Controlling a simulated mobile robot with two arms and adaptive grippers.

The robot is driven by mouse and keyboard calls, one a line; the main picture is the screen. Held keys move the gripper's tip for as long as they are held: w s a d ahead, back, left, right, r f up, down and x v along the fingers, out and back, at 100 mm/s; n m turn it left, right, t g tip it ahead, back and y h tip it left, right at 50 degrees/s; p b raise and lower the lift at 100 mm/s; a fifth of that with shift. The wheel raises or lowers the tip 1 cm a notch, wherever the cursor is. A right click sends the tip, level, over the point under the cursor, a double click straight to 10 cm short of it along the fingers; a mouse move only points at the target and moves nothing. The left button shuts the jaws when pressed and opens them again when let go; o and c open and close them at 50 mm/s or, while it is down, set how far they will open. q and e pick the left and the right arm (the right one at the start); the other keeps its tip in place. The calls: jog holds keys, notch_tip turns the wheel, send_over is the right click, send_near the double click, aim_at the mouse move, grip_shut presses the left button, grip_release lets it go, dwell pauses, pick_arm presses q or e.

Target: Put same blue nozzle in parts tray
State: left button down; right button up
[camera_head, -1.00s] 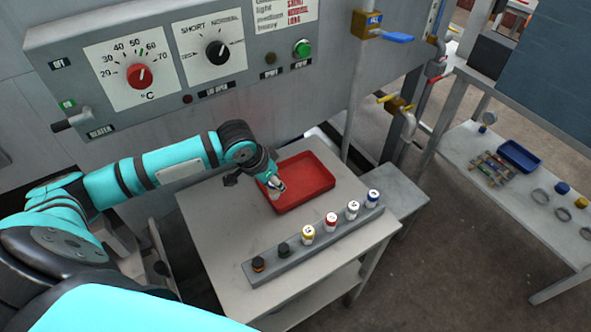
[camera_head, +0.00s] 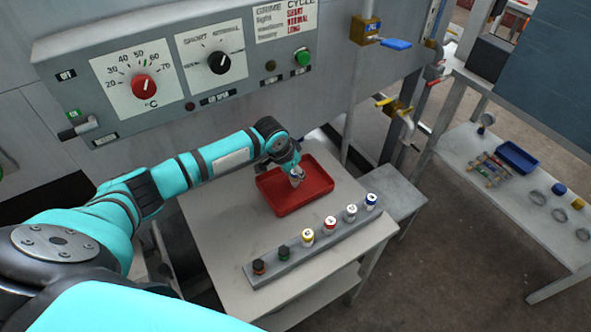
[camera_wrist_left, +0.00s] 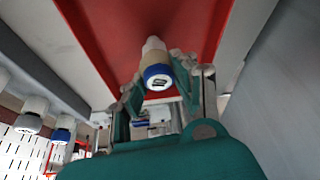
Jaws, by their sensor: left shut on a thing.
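My left gripper (camera_head: 297,177) is over the red tray (camera_head: 278,205) on the grey table. In the wrist view its fingers (camera_wrist_left: 160,80) are shut on a blue nozzle (camera_wrist_left: 157,72), which has a blue band and a pale body. The red tray (camera_wrist_left: 120,40) fills the background behind the nozzle there. I cannot tell whether the nozzle touches the tray floor. Another blue-and-white nozzle (camera_head: 371,201) stands at the right end of the grey rack. My right gripper is not in view.
The grey rack (camera_head: 270,271) in front of the tray holds several capped nozzles, including a yellow one (camera_head: 307,237) and a red one (camera_head: 329,224). A control panel (camera_head: 190,100) stands behind. A side bench (camera_head: 510,190) at right carries a blue bin (camera_head: 517,157) and rings.

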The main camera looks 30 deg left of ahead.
pick_arm(q)
jog(key=shift+f, duration=0.1)
jog(key=c, duration=1)
grip_release()
jog(key=v, duration=1.2)
jog(key=shift+a+b, duration=0.1)
jog(key=shift+b, duration=0.25)
